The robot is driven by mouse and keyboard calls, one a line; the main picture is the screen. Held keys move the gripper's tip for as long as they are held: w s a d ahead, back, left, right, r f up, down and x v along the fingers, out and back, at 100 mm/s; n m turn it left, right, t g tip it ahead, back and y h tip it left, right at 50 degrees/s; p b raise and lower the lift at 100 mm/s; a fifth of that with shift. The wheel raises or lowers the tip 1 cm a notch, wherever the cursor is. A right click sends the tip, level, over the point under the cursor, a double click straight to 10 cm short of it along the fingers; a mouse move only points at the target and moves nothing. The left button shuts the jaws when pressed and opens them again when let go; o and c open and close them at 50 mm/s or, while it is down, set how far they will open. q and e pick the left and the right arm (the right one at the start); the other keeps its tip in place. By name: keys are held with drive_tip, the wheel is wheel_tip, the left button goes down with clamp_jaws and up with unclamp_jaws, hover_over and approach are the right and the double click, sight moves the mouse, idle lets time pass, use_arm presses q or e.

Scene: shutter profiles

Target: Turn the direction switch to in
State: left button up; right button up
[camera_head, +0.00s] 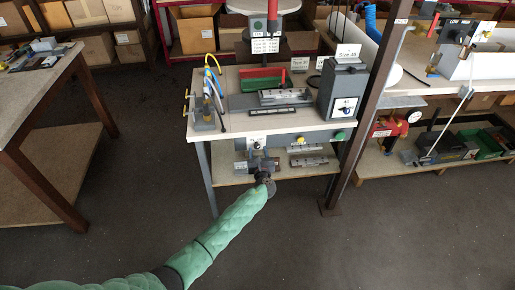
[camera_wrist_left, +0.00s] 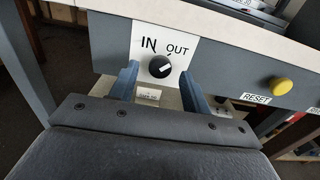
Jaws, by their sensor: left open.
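The direction switch (camera_wrist_left: 160,67) is a round black knob on a white plate (camera_wrist_left: 178,48) marked IN on the left and OUT on the right. Its white pointer mark lies toward the right, the OUT side. The white plate also shows small on the table's front edge in the head view (camera_head: 257,140). My left gripper (camera_wrist_left: 160,80) is open, with one blue finger on each side of the knob in the wrist view and gaps between. I cannot tell how far the fingertips are from the panel. In the head view my left gripper (camera_head: 264,166) is just below the switch. My right gripper is not in view.
A yellow button (camera_wrist_left: 281,86) with a RESET label (camera_wrist_left: 256,98) sits right of the switch on the same panel. The workbench top (camera_head: 225,125) above holds a grey box (camera_head: 342,90) and metal profiles. A lower shelf (camera_head: 230,178) lies below. A brown post (camera_head: 360,140) stands to the right.

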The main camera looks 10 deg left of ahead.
use_arm(q)
drive_tip(key=shift+x, duration=1.05)
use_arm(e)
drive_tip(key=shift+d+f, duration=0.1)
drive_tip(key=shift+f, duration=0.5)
use_arm(q)
drive_tip(key=c, duration=1)
